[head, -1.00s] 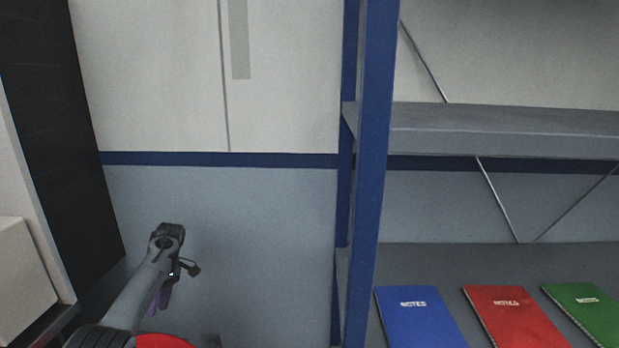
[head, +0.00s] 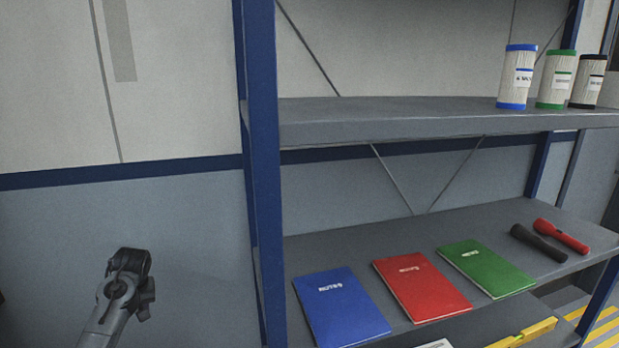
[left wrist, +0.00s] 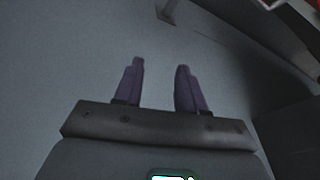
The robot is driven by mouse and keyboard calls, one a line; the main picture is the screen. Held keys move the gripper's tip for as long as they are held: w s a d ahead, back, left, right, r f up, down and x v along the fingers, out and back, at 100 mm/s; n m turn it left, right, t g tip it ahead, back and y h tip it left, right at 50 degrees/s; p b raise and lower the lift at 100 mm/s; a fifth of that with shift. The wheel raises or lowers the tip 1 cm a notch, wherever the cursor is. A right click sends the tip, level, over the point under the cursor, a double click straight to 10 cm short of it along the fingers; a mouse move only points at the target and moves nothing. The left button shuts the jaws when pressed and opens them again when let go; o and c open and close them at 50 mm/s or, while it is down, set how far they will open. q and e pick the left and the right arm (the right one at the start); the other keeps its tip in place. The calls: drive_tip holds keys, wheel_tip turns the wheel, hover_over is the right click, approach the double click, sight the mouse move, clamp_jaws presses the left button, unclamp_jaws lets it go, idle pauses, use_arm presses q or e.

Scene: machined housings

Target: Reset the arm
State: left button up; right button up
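My left gripper (left wrist: 160,78) shows in the left wrist view with its two purple fingers spread apart and nothing between them. In the head view my left arm (head: 125,285) rises from the bottom left, in front of the grey wall and left of the shelf rack. Its fingers cannot be made out there. My right gripper is in neither view.
A rack with blue posts (head: 262,170) stands right of my left arm. Its upper shelf (head: 400,118) carries canisters. The lower shelf (head: 310,250) holds blue (head: 341,307), red (head: 421,288) and green (head: 487,268) notebooks and two flashlights. A yellow level (head: 525,334) shows below.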

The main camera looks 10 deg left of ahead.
use_arm(q)
drive_tip(key=s+d+f+m+t, duration=0.1)
drive_tip(key=s+d+f+m, duration=0.45)
drive_tip(key=d+f, duration=0.45)
drive_tip(key=s+d+f+m+t, duration=0.1)
drive_tip(key=s+d+f+m, duration=0.3)
drive_tip(key=s+d+f, duration=0.55)
drive_tip(key=s+d+r+m+h, duration=0.1)
drive_tip(key=s+d+r+h, duration=0.1)
drive_tip(key=s+d, duration=0.75)
drive_tip(key=s+d+r+m+h, duration=0.1)
drive_tip(key=s+d+h, duration=0.1)
drive_tip(key=s+d, duration=0.75)
wheel_tip(320, 180, up, 50)
drive_tip(key=s+a+p, duration=0.2)
drive_tip(key=p, duration=4.8)
wheel_tip(320, 180, down, 75)
drive_tip(key=b, duration=7.5)
drive_tip(key=shift+w, duration=0.25)
